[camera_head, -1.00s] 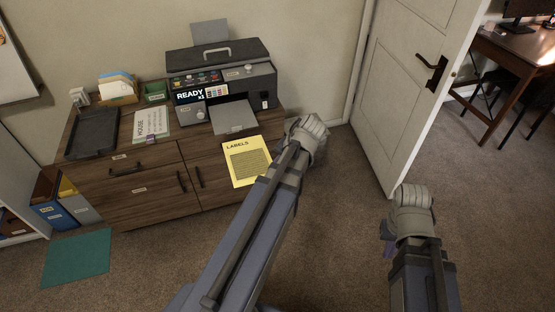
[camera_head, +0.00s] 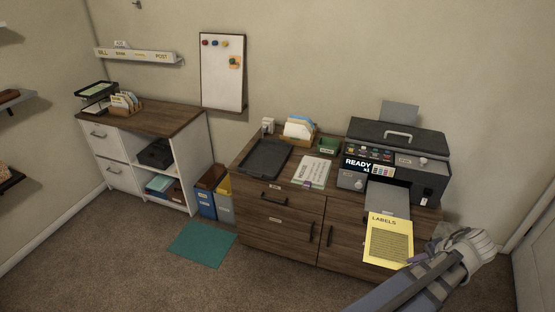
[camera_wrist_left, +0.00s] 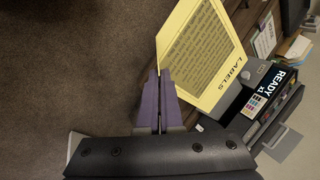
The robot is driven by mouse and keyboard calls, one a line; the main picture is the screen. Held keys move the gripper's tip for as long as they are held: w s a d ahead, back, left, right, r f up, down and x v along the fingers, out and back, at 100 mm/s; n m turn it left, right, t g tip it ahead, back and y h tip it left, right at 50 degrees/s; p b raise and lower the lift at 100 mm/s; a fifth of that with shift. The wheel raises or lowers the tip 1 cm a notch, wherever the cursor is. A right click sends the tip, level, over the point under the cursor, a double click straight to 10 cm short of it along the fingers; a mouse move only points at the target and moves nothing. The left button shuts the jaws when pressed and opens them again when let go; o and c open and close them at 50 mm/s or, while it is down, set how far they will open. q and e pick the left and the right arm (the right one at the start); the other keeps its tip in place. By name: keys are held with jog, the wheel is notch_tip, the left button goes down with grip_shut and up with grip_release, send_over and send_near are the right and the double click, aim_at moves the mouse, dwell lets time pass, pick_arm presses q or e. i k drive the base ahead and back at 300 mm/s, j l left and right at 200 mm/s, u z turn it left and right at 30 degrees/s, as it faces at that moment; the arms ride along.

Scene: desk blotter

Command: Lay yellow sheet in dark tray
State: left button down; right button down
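The yellow sheet (camera_head: 389,242), headed LABELS, is in front of the wooden cabinet below the printer's output flap. It also shows in the left wrist view (camera_wrist_left: 203,52). My left gripper (camera_head: 413,261) comes in from the lower right at the sheet's right edge. In the left wrist view its purple fingers (camera_wrist_left: 158,76) are close together with the sheet's edge between their tips. The dark tray (camera_head: 265,159) lies flat and empty at the left end of the cabinet top. My right gripper is out of view.
The printer (camera_head: 400,155) fills the cabinet's right end. Coloured binders (camera_head: 213,192) and a teal mat (camera_head: 202,244) are on the floor at left.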

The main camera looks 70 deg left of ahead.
aim_at(266, 160)
jog(key=j+u, duration=0.15)
jog(key=j, duration=0.35)
jog(key=j+u, duration=0.15)
jog(key=j, duration=0.35)
jog(key=j+u, duration=0.15)
jog(key=j, duration=0.35)
jog(key=j+u, duration=0.2)
jog(key=j, duration=0.25)
jog(key=i+j+u, duration=0.15)
jog(key=j, duration=0.35)
jog(key=i+j+u, duration=0.15)
jog(key=j, duration=0.3)
jog(key=i+j+u, duration=0.15)
jog(key=j, duration=0.3)
jog(key=k+j, duration=0.05)
